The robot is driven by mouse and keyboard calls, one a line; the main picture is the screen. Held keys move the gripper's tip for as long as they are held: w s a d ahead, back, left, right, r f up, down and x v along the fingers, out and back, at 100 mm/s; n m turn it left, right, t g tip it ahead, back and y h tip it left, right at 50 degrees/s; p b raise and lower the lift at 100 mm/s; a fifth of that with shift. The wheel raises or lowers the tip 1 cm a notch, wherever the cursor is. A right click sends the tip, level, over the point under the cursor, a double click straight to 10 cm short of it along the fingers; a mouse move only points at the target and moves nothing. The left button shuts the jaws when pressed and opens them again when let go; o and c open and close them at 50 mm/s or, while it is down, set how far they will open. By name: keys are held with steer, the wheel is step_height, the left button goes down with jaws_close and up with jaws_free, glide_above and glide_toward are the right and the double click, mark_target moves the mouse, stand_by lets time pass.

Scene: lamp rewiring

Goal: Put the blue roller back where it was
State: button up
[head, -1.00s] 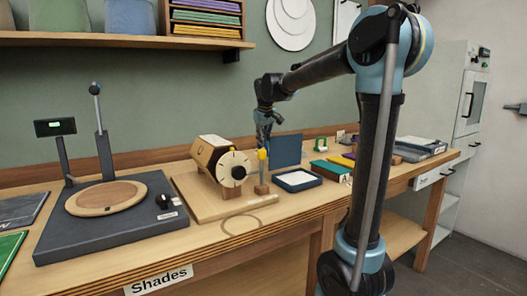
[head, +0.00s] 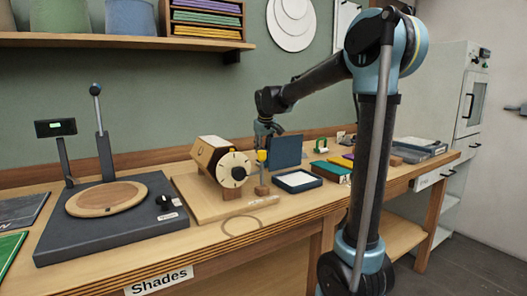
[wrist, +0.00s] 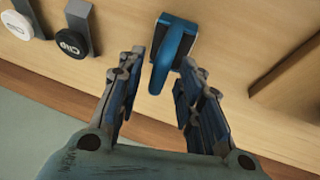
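A blue, rounded handle-like piece, apparently the blue roller (wrist: 174,52), shows in the wrist view between the fingertips of my gripper (wrist: 163,60). The fingers stand apart on either side of it, with a clear gap on the left; the right fingertip is close to it, and contact cannot be told. In the head view my gripper (head: 268,129) is low over the back of the bench, behind the yellow-topped piece (head: 262,156). The blue roller cannot be made out in the head view.
A round-faced wooden drum (head: 233,170) stands left of my gripper. An upright blue panel (head: 285,152) and a white-topped tray (head: 298,181) are to its right. A green arched piece (head: 321,144) stands further right. The wooden back strip (wrist: 60,100) runs close to my gripper.

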steer(key=v, duration=1.2)
